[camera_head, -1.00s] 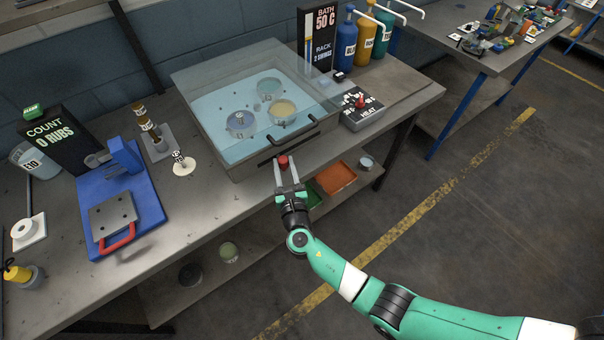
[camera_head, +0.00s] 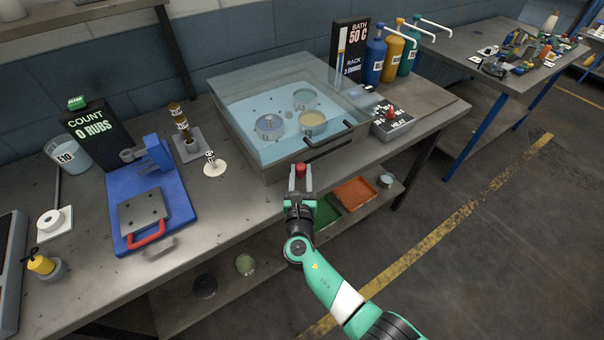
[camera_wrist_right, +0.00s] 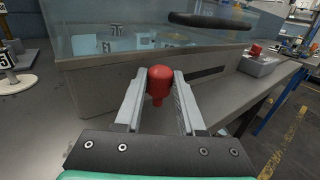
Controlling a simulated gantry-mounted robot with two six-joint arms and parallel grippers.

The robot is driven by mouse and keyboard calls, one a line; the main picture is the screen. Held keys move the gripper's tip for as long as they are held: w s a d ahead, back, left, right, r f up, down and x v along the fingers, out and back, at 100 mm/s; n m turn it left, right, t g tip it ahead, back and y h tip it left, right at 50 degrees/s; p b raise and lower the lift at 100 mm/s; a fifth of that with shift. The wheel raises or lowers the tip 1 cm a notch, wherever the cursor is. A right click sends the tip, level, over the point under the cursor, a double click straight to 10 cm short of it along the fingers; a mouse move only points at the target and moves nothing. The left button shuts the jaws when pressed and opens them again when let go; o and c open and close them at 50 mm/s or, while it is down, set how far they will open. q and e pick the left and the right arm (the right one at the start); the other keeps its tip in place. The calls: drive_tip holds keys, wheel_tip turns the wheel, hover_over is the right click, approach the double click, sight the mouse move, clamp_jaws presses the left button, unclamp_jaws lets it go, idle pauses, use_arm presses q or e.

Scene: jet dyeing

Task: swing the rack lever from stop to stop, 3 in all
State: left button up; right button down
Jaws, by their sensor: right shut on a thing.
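The rack lever's red knob (camera_head: 301,170) sticks out at the front of the dye bath (camera_head: 263,158), toward its left part. It also shows in the right wrist view (camera_wrist_right: 159,84). My right gripper (camera_head: 301,175) is shut on the knob, with one finger on each side. In the right wrist view, the dark slot (camera_wrist_right: 208,72) in the bath's front shows to the right of the knob. The display (camera_head: 350,50) behind the bath reads BATH 50 C, and its small RACK line appears to show 3. My left gripper is not in view.
The heat box (camera_head: 392,122) stands to the right of the bath. A blue rub tester (camera_head: 170,195) and a count sign (camera_head: 95,130) stand to the left. The bath's black handle (camera_head: 328,135) is above and right of the knob. Trays (camera_head: 355,192) lie on the shelf below.

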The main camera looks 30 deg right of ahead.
drive_tip(key=c, duration=0.5)
unclamp_jaws()
drive_tip(key=shift+s, duration=0.1)
drive_tip(key=shift+s+a+r+p, duration=0.15)
drive_tip(key=shift+s+a+p, duration=0.15)
drive_tip(key=shift+p, duration=0.1)
drive_tip(key=p+v, duration=0.4)
drive_tip(key=v, duration=0.6)
drive_tip(key=shift+s+a, duration=0.2)
drive_tip(key=shift+s, duration=0.1)
drive_tip(key=shift+d, duration=0.1)
